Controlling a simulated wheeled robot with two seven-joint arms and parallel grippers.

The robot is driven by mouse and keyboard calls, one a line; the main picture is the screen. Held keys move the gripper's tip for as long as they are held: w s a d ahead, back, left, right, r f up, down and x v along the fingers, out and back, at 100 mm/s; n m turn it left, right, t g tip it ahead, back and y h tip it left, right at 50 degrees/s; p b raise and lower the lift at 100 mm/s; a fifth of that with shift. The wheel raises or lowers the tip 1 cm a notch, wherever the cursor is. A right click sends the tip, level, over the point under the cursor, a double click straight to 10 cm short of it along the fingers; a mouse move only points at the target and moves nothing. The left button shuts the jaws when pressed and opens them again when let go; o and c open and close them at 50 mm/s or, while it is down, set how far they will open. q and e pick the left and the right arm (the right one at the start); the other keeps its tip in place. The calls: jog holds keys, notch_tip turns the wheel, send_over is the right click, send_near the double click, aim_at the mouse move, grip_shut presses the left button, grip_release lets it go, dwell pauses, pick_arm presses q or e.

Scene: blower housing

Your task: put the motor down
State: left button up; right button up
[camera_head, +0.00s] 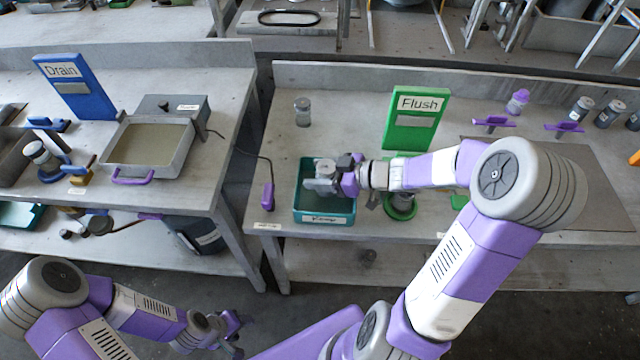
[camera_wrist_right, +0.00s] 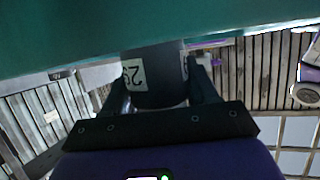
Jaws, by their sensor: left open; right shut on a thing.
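The motor, a grey cylinder (camera_head: 325,167), is between the fingers of my right gripper (camera_head: 338,182), over or inside the teal bin (camera_head: 325,218) on the right bench. In the right wrist view the motor shows as a dark cylinder with white number labels (camera_wrist_right: 155,78), with a finger on each side. A teal surface fills the top of that view, close to the motor. I cannot tell whether the motor touches the bin floor. My left gripper (camera_head: 232,338) is open and empty, low in front of the benches.
A green "Flush" sign (camera_head: 414,118) stands behind my right forearm, with a green round holder (camera_head: 402,205) right of the bin. A glass jar (camera_head: 302,112) stands behind the bin. A purple-ended cable (camera_head: 268,195) lies left of it. The left bench holds a tray (camera_head: 148,145) and blue "Drain" sign (camera_head: 75,85).

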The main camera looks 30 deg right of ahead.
notch_tip(320, 180, down, 3)
jog(key=shift+f+b, duration=0.2)
jog(key=shift+b, duration=0.75)
jog(key=shift+r, duration=0.1)
jog(key=o, duration=1.3)
jog(key=shift+f, duration=0.2)
jog(key=shift+r, duration=0.25)
jog(key=shift+p+v, duration=3)
jog(key=shift+v, duration=3)
